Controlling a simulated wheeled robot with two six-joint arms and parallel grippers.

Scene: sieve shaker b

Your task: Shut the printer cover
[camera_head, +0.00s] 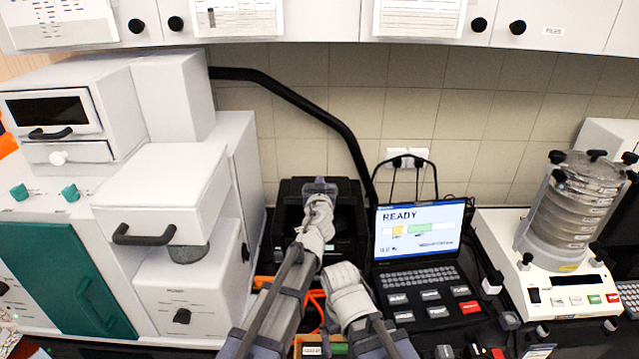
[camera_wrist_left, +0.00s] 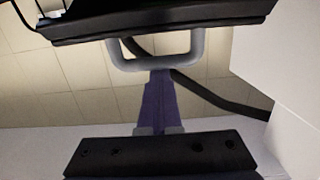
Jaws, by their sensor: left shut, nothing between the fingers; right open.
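The black printer (camera_head: 350,240) stands at the back of the bench, left of the laptop. Its dark cover (camera_wrist_left: 170,22) spans the top of the left wrist view, with a grey U-shaped handle (camera_wrist_left: 155,64) on its edge. My left gripper (camera_head: 320,186) is in front of the printer's upper part and hides some of it. In the left wrist view, its purple fingers (camera_wrist_left: 160,78) are shut and empty, with tips at the handle's bar; I cannot tell whether they touch. My right gripper (camera_head: 342,274) is lower, in front of the printer; its fingers are hard to make out.
A laptop (camera_head: 418,232) showing READY and a sieve shaker (camera_head: 565,225) stand to the right. White machines (camera_head: 205,275) crowd the left side. A black hose (camera_head: 290,95) runs along the tiled wall, with cabinets above.

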